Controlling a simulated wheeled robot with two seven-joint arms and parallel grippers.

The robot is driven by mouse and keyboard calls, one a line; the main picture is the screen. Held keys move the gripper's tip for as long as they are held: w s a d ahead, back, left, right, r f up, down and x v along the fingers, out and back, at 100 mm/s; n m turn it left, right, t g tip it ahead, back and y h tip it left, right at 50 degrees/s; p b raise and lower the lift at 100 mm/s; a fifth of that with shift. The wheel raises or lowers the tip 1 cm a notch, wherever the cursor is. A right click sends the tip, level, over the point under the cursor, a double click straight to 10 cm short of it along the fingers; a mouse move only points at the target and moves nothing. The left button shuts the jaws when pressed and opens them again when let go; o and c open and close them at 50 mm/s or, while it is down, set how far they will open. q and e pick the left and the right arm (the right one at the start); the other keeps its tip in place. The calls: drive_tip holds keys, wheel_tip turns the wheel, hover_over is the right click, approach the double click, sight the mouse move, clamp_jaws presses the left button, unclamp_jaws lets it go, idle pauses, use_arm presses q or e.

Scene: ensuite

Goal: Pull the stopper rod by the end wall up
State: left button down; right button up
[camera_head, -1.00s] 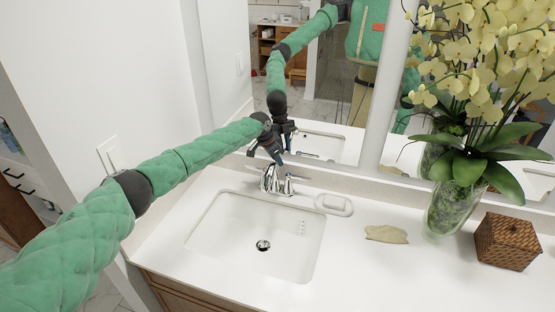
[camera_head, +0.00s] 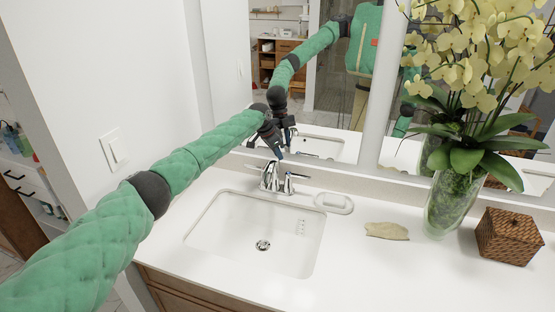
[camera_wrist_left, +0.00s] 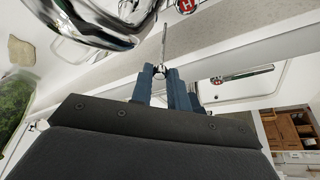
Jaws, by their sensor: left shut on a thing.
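The stopper rod (camera_wrist_left: 164,42) is a thin metal rod with a small round knob, seen in the left wrist view behind the chrome faucet (camera_head: 270,177). My left gripper (camera_head: 279,154) is above and behind the faucet, near the mirror. In the left wrist view its blue fingers (camera_wrist_left: 170,82) are shut on the rod's knob end. The rod itself cannot be made out in the head view. The drain stopper (camera_head: 263,245) sits in the white sink (camera_head: 220,235). My right gripper is not in view.
A soap dish (camera_head: 334,203) stands right of the faucet, with a flat tan stone (camera_head: 386,231), a glass vase of orchids (camera_head: 452,207) and a woven box (camera_head: 508,237) further right. The mirror (camera_head: 335,105) is close behind my gripper. The front right counter is clear.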

use_arm(q)
drive_tip(key=shift+w+r, duration=0.2)
drive_tip(key=shift+r, duration=0.35)
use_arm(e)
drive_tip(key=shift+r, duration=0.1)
use_arm(q)
drive_tip(key=c, duration=1.5)
unclamp_jaws()
drive_tip(key=shift+o, duration=0.7)
drive_tip(key=shift+s+f, duration=0.1)
drive_tip(key=shift+s, duration=0.1)
drive_tip(key=shift+f, duration=0.1)
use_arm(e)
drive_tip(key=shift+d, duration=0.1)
